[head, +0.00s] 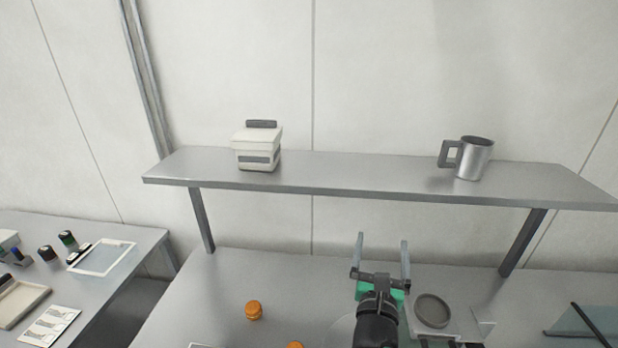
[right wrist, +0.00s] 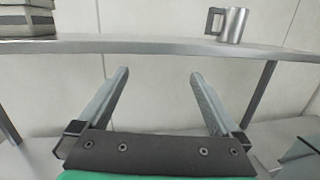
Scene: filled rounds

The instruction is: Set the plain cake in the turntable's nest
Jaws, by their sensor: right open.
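A small orange-brown round (head: 254,310) stands on the table left of my right arm. A second orange-brown round (head: 295,345) is cut off by the bottom edge of the head view. I cannot tell whether either is the plain cake. A pale rounded surface (head: 342,330) shows partly behind my right arm; I cannot tell if it is the turntable. No nest can be made out. My right gripper (head: 381,245) is open and empty, raised above the table, its fingers pointing toward the wall. Its fingers also show apart in the right wrist view (right wrist: 157,90). My left gripper is not in view.
A grey round dish (head: 433,310) on a pale plate lies right of my right arm. A shelf (head: 350,172) above the table bears a white lidded box (head: 256,148) and a metal mug (head: 474,158). A glassy panel (head: 592,322) stands far right. A side table (head: 125,241) holds small items.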

